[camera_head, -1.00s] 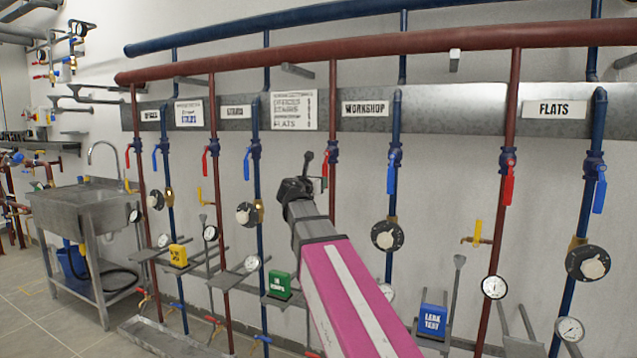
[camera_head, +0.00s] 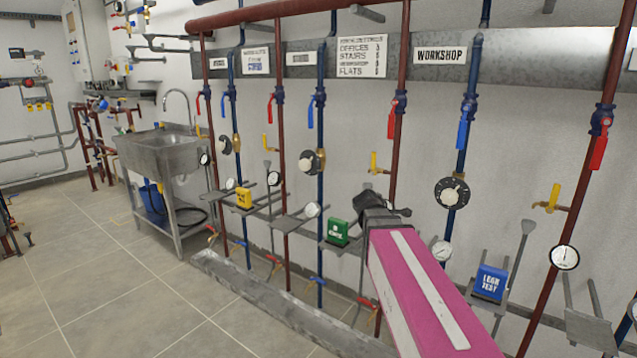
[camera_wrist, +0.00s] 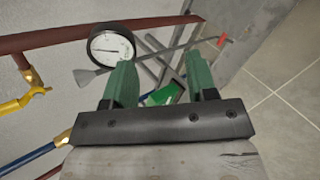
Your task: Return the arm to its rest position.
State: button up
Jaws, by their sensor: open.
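My arm (camera_head: 420,290), with a pink and white link, reaches from the bottom right toward the pipe wall in the head view. My gripper shows in the wrist view (camera_wrist: 160,72) as two green fingers set wide apart. A green block shows between and beyond them (camera_wrist: 163,94), with nothing held between the fingertips. In the head view the arm's far end is just right of the green box (camera_head: 338,232), and the fingers are hidden there.
Red and blue pipes with valves line the wall. A pressure gauge (camera_wrist: 112,46) is close to the left finger in the wrist view. A yellow box (camera_head: 244,198) and a blue leak test box (camera_head: 491,283) sit on brackets. A metal sink (camera_head: 160,150) stands left; the floor (camera_head: 110,270) is open.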

jog(key=s+a+f+m+g+y, duration=0.2)
jog(key=s+f+m, duration=0.5)
jog(key=f, duration=0.5)
jog(key=s+a+f+m+g+y, duration=0.2)
jog(key=s+f+m+g+y, duration=0.2)
jog(key=s+f+m, duration=0.4)
jog(key=s+f+g, duration=0.1)
jog(key=s+f, duration=0.2)
jog(key=f, duration=0.1)
jog(key=shift+s+a+g+y, duration=0.2)
jog(key=shift+g+y, duration=0.1)
